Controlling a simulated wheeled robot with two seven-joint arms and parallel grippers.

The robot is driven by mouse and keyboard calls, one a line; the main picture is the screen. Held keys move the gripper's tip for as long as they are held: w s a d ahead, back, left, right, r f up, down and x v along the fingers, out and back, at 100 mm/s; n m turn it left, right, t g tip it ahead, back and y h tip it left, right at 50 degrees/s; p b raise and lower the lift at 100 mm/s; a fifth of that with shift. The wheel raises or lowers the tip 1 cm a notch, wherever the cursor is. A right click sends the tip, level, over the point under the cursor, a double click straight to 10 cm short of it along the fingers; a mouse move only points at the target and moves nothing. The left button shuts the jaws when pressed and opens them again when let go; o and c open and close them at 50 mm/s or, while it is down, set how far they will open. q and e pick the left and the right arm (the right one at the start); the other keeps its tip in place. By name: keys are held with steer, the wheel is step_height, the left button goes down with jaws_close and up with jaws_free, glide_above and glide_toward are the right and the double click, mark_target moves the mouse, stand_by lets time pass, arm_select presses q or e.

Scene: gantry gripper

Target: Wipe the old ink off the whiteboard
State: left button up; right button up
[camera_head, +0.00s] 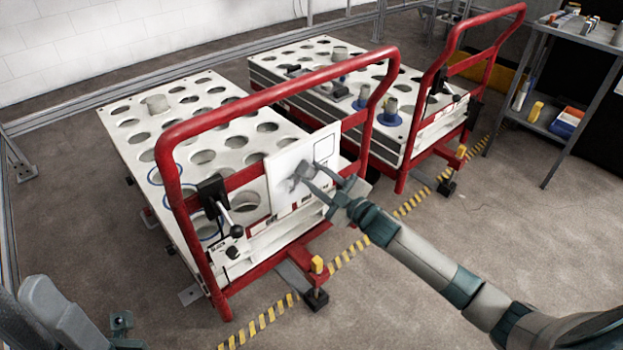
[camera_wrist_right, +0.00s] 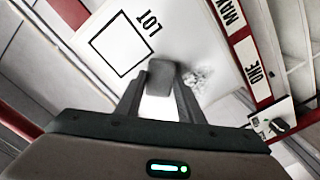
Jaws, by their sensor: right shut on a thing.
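The whiteboard (camera_head: 283,168) is a white panel on the red-railed front of the near cart. In the right wrist view the whiteboard (camera_wrist_right: 195,35) carries a printed black square, the word LOT and a grey ink smudge (camera_wrist_right: 198,78). My right gripper (camera_head: 313,180) is at the board, its fingers shut on a dark grey eraser-like block (camera_wrist_right: 161,76). The block is right beside the smudge and overlaps the board in view; I cannot tell whether it presses on it. In the head view the block and gripper cover part of the board. My left gripper (camera_head: 122,330) is partly visible at the bottom left, its jaws unclear.
The near cart's red handle (camera_head: 250,100) arches around the board, with a black clamp lever (camera_head: 215,195) to its left. A second cart (camera_head: 330,75) stands behind. A grey shelf (camera_head: 570,80) is at the right. Floor is open in front, beyond a yellow-black stripe.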

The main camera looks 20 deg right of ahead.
steer(key=shift+d, duration=0.1)
stand_by(0.3)
steer(key=p+v, duration=0.2)
steer(key=v, duration=0.4)
steer(key=shift+p, duration=0.4)
steer(key=p+v, duration=0.1)
steer(key=v, duration=0.2)
steer(key=shift+p, duration=0.3)
stand_by(0.3)
stand_by(0.5)
